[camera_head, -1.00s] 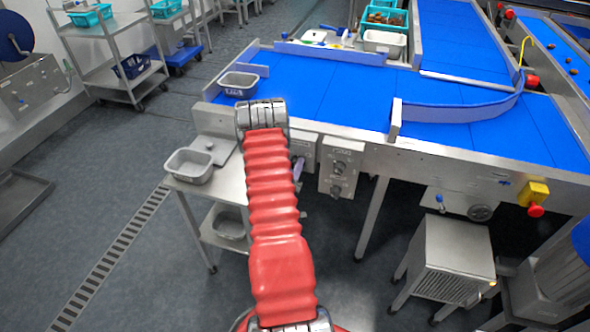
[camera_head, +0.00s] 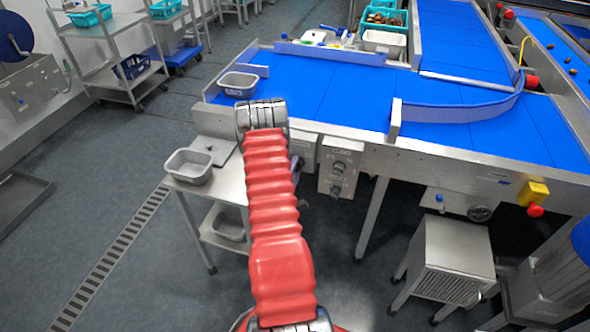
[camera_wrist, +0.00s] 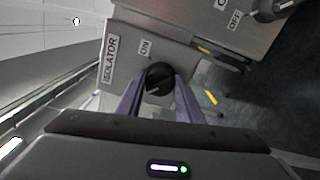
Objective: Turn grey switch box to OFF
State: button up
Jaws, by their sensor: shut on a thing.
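The grey switch box (camera_wrist: 130,62) fills the upper left of the wrist view, with an ISOLATOR label and an ON mark. Its black knob (camera_wrist: 160,75) sits between the two purple fingers of my gripper (camera_wrist: 158,92), which is shut on it. The fingers hide part of the knob, and I cannot tell which way its pointer faces. In the head view the box (camera_head: 305,148) shows only in part beside my red arm, under the blue belt's edge. My gripper there is mostly hidden by the arm.
A second control panel (camera_head: 339,167) with knobs hangs just right of the box; in the wrist view it bears an OFF mark (camera_wrist: 235,20). A small steel table (camera_head: 222,188) with a grey tub (camera_head: 188,166) stands left. The blue conveyor (camera_head: 320,85) lies above.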

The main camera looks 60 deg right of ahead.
jog(key=shift+w+f, duration=0.1)
jog(key=shift+f, duration=0.05)
dwell(0.3)
jog(key=o, duration=1.1)
jog(key=shift+c, duration=0.2)
jog(key=shift+a, duration=0.1)
jog(key=s+a, duration=0.2)
jog(key=a, duration=1.1)
jog(key=shift+a, duration=0.25)
jog(key=shift+s, duration=0.1)
